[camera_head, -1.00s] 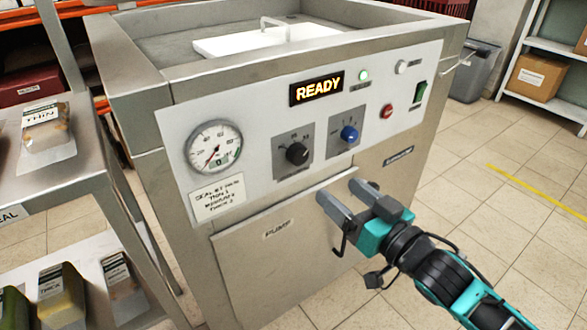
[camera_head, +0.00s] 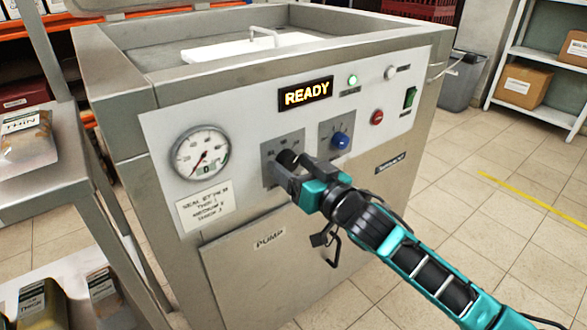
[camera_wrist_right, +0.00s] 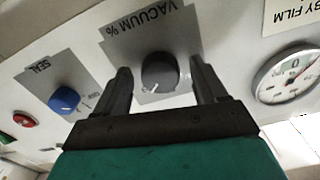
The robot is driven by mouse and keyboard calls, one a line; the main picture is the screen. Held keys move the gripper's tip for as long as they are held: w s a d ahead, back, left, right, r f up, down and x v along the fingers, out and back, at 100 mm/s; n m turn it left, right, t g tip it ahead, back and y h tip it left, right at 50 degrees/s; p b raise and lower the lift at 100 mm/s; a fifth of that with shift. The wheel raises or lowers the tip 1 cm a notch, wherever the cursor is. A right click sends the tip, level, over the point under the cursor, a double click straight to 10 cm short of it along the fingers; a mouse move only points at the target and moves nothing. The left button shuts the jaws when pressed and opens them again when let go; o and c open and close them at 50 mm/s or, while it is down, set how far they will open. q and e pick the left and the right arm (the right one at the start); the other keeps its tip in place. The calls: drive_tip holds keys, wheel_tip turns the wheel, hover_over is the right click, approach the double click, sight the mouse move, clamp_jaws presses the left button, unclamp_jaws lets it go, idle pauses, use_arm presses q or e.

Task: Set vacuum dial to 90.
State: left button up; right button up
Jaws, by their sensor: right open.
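The vacuum dial is a black knob (camera_wrist_right: 160,72) on a grey plate marked "VACUUM %" in the right wrist view. In the head view the knob (camera_head: 288,158) is partly hidden by my right gripper (camera_head: 283,172). My right gripper is open, and in the right wrist view its two fingers (camera_wrist_right: 160,88) stand on either side of the knob, apart from it. The dial's number marks are mostly hidden or too small to read. My left gripper is not in view.
A blue seal knob (camera_head: 340,140) sits right of the vacuum dial. A red button (camera_head: 377,118), green switch (camera_head: 410,97) and lit "READY" display (camera_head: 306,94) share the panel. A round gauge (camera_head: 200,153) is at left. A metal shelf (camera_head: 60,160) stands left of the machine.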

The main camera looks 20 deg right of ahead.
drive_tip(key=shift+w, duration=0.2)
drive_tip(key=c, duration=1.1)
drive_tip(key=shift+o, duration=0.2)
